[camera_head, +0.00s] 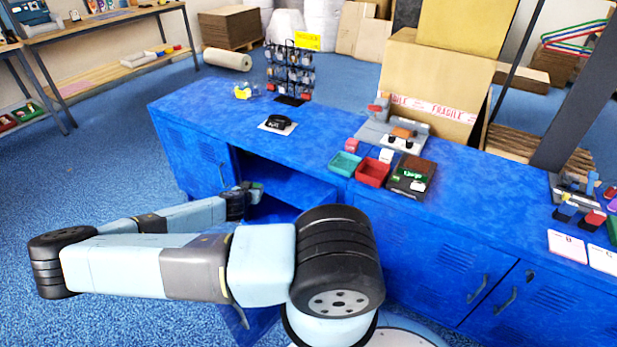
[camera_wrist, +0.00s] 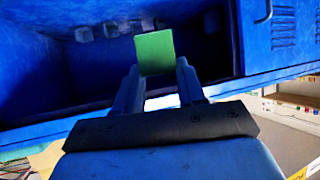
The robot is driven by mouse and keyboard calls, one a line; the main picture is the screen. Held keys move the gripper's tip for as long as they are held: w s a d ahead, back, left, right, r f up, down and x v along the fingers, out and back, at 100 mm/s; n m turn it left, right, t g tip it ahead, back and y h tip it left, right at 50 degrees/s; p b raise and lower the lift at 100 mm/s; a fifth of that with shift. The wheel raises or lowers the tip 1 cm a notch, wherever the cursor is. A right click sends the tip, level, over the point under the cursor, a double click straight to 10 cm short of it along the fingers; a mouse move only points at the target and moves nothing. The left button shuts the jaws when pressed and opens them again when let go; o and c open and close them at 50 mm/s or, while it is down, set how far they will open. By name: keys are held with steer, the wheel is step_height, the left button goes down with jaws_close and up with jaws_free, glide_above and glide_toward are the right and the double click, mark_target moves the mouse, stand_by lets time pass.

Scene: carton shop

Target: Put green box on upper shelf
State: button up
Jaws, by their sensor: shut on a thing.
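A green box (camera_wrist: 154,52) is held between the two fingers of my gripper (camera_wrist: 157,78) in the wrist view. In the head view my gripper (camera_head: 243,200) is at the open front of the blue cabinet, with a small bit of dark green at its tip. A blue shelf (camera_head: 290,190) shows inside the opening, just right of my gripper. The wrist view shows the dark cabinet interior behind the box, with several small greyish things in it, too dim to name. Whether the box touches the shelf I cannot tell.
The blue counter (camera_head: 230,110) above the opening carries a black tape roll (camera_head: 278,122), a hanging rack (camera_head: 290,68), a green tray (camera_head: 345,164) and a red tray (camera_head: 373,172). An open cabinet door (camera_head: 252,325) stands low beneath my arm. Closed doors are to the right.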

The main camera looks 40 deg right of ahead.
steer(key=s+d+f+m+g+h, duration=0.1)
steer(key=s+d+m+g, duration=0.25)
steer(key=d, duration=0.45)
steer(key=s+d+f+m+g+h, duration=0.2)
steer(key=d+m+g, duration=0.3)
steer(key=d, duration=0.3)
steer(key=w+d+f, duration=0.2)
steer(key=w+f, duration=0.1)
steer(key=w, duration=0.1)
steer(key=w+d+f, duration=0.2)
steer(key=w, duration=0.2)
steer(key=w+d+f, duration=0.2)
steer(key=w+f, duration=0.1)
steer(key=shift+w+f, duration=0.3)
steer(key=shift+w, duration=0.1)
steer(key=shift+w+d+f, duration=0.25)
steer(key=shift+w+f, duration=0.1)
steer(key=shift+f, duration=0.1)
step_height(320, 180, down, 3)
steer(key=shift+r, duration=0.1)
steer(key=o, duration=1)
steer(key=shift+o, duration=0.2)
steer(key=shift+a, duration=0.1)
